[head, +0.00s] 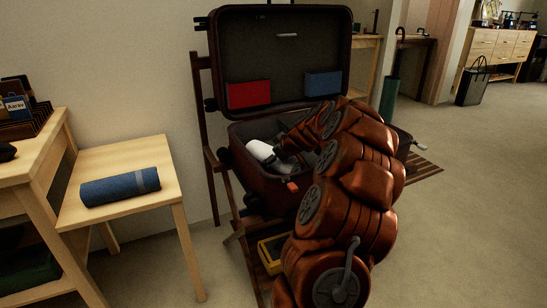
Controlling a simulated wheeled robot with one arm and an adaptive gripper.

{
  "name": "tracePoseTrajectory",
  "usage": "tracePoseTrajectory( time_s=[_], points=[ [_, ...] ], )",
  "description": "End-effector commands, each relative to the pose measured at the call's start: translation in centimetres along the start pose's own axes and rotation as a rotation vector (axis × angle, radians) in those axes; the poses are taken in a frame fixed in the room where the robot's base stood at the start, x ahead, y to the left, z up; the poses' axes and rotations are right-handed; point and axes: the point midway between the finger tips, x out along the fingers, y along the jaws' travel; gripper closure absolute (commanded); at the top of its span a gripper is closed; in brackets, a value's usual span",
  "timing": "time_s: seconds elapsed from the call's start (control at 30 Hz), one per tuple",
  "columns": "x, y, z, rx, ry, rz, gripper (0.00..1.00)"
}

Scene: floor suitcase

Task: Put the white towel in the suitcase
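The suitcase (270,200) stands open on a wooden rack, its lid upright at the back. A white rolled item (261,150), which looks like the white towel, shows at the left part of the suitcase's lower half. I cannot tell whether it rests on the bottom or is held above it. My gripper (282,158) is down at the suitcase opening, right beside the white roll. Its fingers are dark and mostly hidden by my arm, so their opening and any grip on the roll do not show clearly. My arm also hides much of the suitcase's right side.
A blue rolled towel (120,186) lies on a small wooden table (150,207) at left. Red (248,94) and blue (323,84) flat items sit in the lid. A yellow-edged tray (270,250) is below the suitcase.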

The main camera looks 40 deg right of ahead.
Motion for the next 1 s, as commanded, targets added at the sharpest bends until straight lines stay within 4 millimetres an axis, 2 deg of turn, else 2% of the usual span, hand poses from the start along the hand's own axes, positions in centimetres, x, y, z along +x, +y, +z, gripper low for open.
tracePoseTrajectory(
  time_s=[0.17,0.6,1.0],
  points=[
    [-1.1,0.5,-1.1,-0.002,0.002,0.003,0.00],
    [-5.9,2.1,-5.9,-0.002,0.001,0.003,0.00],
    [-6.8,2.4,-6.8,0.000,0.000,0.000,0.00]
  ],
)
